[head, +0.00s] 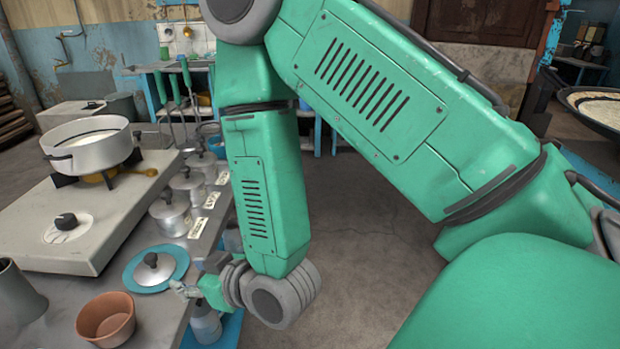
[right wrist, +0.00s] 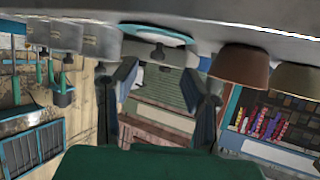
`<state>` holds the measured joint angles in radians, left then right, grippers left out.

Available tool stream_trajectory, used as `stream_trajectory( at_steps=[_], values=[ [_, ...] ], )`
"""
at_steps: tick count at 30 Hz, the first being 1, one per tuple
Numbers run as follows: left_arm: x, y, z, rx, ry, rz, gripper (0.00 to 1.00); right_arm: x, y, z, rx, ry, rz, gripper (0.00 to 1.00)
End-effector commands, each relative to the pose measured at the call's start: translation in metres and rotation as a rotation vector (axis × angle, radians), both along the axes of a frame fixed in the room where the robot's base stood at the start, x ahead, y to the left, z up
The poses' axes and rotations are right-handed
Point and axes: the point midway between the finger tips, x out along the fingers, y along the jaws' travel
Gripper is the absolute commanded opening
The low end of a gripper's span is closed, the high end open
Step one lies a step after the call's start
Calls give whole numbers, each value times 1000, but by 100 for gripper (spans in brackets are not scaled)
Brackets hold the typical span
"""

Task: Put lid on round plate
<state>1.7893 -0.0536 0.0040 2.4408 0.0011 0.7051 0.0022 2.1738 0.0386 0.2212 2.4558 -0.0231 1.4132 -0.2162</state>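The round metal lid (head: 154,269) with a dark knob lies on the blue round plate (head: 180,256), flat on the counter, with the plate's rim showing around it. My right gripper (head: 182,289) is beside the plate's right front edge, low near the counter's edge. In the right wrist view, which looks upside down, my right gripper's fingers (right wrist: 158,82) are spread apart with nothing between them. The plate's blue-rimmed edge (right wrist: 155,38) shows at the top there, with the lid's dark knob just beyond the fingers. My left gripper is not in view.
A brown bowl (head: 106,320) and a grey cup (head: 15,297) stand in front of the plate. A row of lidded metal pots (head: 171,215) lines the counter behind it. A stove (head: 85,222) with a white pot (head: 92,147) is at left. The floor at right is open.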

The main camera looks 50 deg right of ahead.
Motion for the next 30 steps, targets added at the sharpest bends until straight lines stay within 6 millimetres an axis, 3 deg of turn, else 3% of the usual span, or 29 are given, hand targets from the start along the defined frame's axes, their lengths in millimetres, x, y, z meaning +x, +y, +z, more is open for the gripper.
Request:
stream_trajectory(
  at_steps=[2, 6, 9, 12, 15, 18, 30],
  values=[
    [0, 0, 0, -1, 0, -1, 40, -21, -10, -41, -17, 138, -5, 39],
    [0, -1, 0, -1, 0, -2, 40, -90, -34, -128, -62, 491, -33, 39],
    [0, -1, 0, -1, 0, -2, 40, -150, -54, -174, -98, 737, -69, 39],
    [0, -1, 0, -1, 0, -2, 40, -201, -71, -200, -133, 929, -108, 39],
    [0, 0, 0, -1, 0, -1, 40, -234, -82, -212, -155, 1046, -137, 39],
    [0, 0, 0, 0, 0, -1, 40, -247, -88, -215, -162, 1093, -150, 39],
    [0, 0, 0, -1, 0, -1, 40, -247, -90, -217, -158, 1094, -148, 39]
  ],
)
